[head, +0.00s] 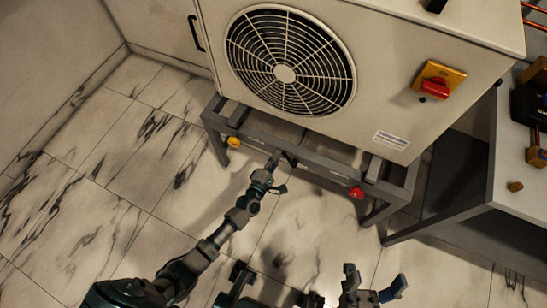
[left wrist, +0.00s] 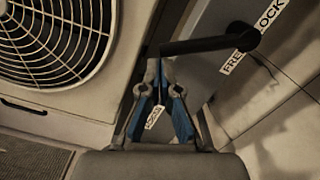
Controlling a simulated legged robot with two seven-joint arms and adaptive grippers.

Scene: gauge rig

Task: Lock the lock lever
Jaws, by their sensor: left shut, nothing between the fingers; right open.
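The lock lever (left wrist: 205,45) is a black bar in the left wrist view, running left from a round pivot beside a FREE label (left wrist: 232,62) and a LOCK label (left wrist: 271,14). In the head view, it is small and partly hidden at the grey frame. My left gripper (left wrist: 160,72) is shut and empty, its fingertips close to the lever's free end; I cannot tell whether they touch. In the head view, my left gripper (head: 273,168) reaches the frame below the fan unit. My right gripper (head: 372,283) is open and empty, low in the head view, away from the lever.
A large white fan unit (head: 375,75) stands on the grey frame (head: 316,176). The frame carries a yellow knob (head: 234,142) and a red knob (head: 357,193). A red switch (head: 434,88) is on the unit. A table (head: 505,170) stands at right. Tiled floor at left is clear.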

